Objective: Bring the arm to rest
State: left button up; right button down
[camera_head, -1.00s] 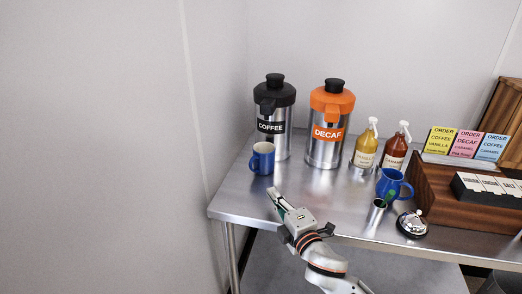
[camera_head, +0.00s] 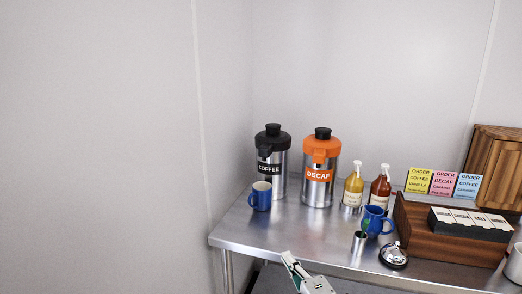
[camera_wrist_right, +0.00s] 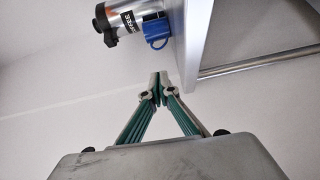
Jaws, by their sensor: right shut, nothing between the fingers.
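My right gripper (camera_head: 291,262) shows at the bottom edge of the head view, in front of the steel counter's front edge. Its fingers are shut with nothing between them, as the right wrist view (camera_wrist_right: 159,84) also shows. Most of the right arm is out of the head view. My left gripper is in neither view. In the wrist view, a blue mug (camera_wrist_right: 157,31) and the coffee dispenser (camera_wrist_right: 122,20) lie beyond the fingertips, apart from them.
The steel counter (camera_head: 240,232) holds the coffee dispenser (camera_head: 271,165), decaf dispenser (camera_head: 319,170), blue mug (camera_head: 261,196), two syrup bottles, blue pitcher (camera_head: 375,221), metal cup (camera_head: 359,242), bell (camera_head: 394,256) and wooden organizer (camera_head: 450,242). The counter's front left is bare. A wall stands left.

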jog(key=s+d+f+m+g+h, duration=0.1)
jog(key=s+d+f+m, duration=0.3)
jog(key=s+f, duration=0.4)
jog(key=s+d+f+m+g+h, duration=0.1)
jog(key=s+d+f+m+g, duration=0.2)
jog(key=s+f+m, duration=0.4)
jog(key=s+d+f+m+g+h, duration=0.1)
jog(key=s+d+f+m, duration=0.4)
jog(key=s+f, duration=0.6)
jog(key=shift+s+d+m+g+h, duration=0.25)
jog(key=shift+s+m+g, duration=0.3)
jog(key=shift+s, duration=0.5)
